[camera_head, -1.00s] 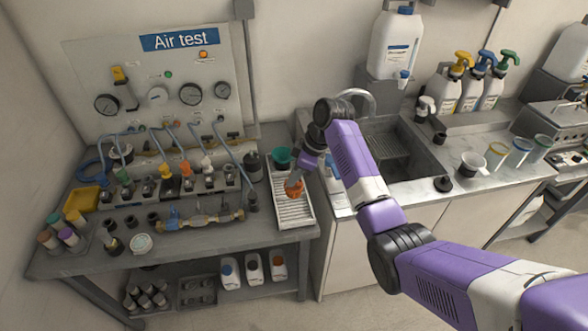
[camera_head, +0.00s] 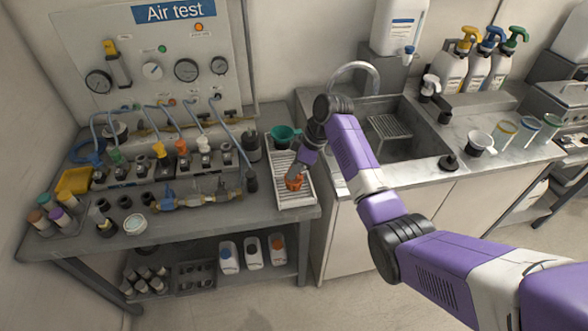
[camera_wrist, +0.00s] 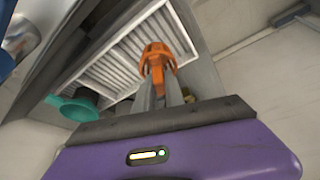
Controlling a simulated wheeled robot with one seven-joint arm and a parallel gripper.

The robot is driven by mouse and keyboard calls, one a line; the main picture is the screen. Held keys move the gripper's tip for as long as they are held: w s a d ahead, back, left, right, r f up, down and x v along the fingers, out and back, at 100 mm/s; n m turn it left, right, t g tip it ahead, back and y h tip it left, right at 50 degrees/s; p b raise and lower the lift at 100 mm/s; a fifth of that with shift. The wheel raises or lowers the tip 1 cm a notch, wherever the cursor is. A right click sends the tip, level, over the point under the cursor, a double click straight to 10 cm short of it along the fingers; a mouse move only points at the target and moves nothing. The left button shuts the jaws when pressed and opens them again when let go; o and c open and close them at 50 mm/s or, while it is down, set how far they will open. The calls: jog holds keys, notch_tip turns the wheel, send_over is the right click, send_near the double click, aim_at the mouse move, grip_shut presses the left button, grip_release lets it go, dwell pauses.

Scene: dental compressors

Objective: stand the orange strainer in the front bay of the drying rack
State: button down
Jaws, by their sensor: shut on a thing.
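The orange strainer (camera_head: 294,182) is at the tip of my gripper (camera_head: 295,175), over the front half of the white slatted drying rack (camera_head: 297,203). In the wrist view the strainer (camera_wrist: 157,56) is held by my gripper (camera_wrist: 160,85), whose grey fingers are shut on it. The rack (camera_wrist: 110,62) lies behind it there. I cannot tell whether the strainer touches the slats. A green strainer or cup (camera_head: 285,136) sits at the back end of the rack and also shows in the wrist view (camera_wrist: 78,106).
A workbench (camera_head: 190,222) with valves and hoses lies left of the rack. A brass-and-blue pipe assembly (camera_head: 195,198) is close by. The sink (camera_head: 392,140) is to the right, with a faucet (camera_head: 355,66). The rack's front slats are clear.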

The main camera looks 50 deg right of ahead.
jog(key=shift+f, duration=0.15)
jog(key=shift+f+b, duration=0.85)
jog(key=shift+f, duration=0.35)
jog(key=c, duration=1.3)
grip_release()
jog(key=shift+c, duration=0.2)
jog(key=c, duration=0.4)
jog(key=shift+r, duration=0.15)
jog(key=shift+r+p, duration=3.5)
jog(key=shift+r, duration=0.45)
